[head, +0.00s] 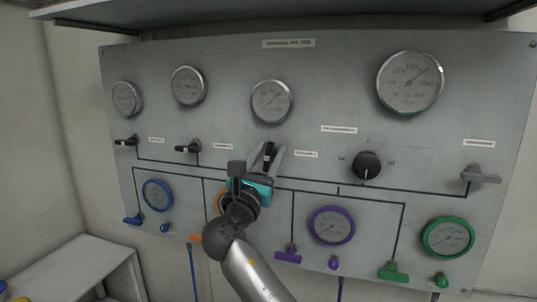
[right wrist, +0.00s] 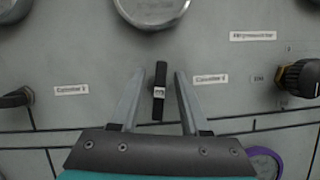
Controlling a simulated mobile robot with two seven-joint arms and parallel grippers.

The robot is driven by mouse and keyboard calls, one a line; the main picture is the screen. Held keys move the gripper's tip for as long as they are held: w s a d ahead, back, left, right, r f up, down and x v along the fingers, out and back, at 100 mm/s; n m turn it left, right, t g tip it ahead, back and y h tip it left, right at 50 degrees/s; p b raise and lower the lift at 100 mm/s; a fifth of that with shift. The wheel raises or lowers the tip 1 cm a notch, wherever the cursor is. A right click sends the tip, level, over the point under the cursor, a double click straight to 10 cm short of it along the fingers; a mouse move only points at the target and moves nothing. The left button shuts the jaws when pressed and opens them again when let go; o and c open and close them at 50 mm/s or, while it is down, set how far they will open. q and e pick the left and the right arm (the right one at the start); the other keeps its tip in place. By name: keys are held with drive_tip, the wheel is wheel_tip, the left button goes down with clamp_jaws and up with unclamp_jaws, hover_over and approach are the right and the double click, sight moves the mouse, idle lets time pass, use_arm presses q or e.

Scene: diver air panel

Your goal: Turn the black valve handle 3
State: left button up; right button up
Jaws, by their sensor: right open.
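My right gripper (right wrist: 159,88) is open, with one finger on each side of the handle and a visible gap on both sides. In the head view my right gripper (head: 267,162) reaches up to the panel from below. My left gripper is not in view.
Two other black handles (head: 126,141) (head: 188,148) lie level to the left. A round black knob (head: 367,165) and a grey handle (head: 482,174) are to the right. A gauge (head: 271,101) sits just above handle 3. A purple-ringed gauge (head: 331,226) is lower right.

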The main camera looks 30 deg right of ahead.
clamp_jaws()
drive_tip(key=shift+m+g+h, duration=0.3)
drive_tip(key=shift+m, duration=0.2)
drive_tip(key=m+g+b, duration=0.1)
drive_tip(key=m, duration=0.2)
drive_tip(key=shift+f+h+b, duration=0.15)
drive_tip(key=shift+h+b, duration=0.15)
drive_tip(key=m+g, duration=0.1)
drive_tip(key=m, duration=0.1)
drive_tip(key=m+g+b, duration=0.1)
drive_tip(key=m, duration=0.2)
drive_tip(key=shift+s+g, duration=0.15)
drive_tip(key=shift+g, duration=0.25)
drive_tip(key=m+g+b, duration=0.1)
drive_tip(key=m+g, duration=0.1)
drive_tip(key=m, duration=0.3)
drive_tip(key=shift+d, duration=0.1)
drive_tip(key=m+y, duration=0.1)
drive_tip(key=m, duration=0.2)
drive_tip(key=m+g, duration=0.1)
drive_tip(key=m, duration=0.1)
drive_tip(key=shift+f+m+y, duration=0.2)
drive_tip(key=shift+m+y, duration=0.2)
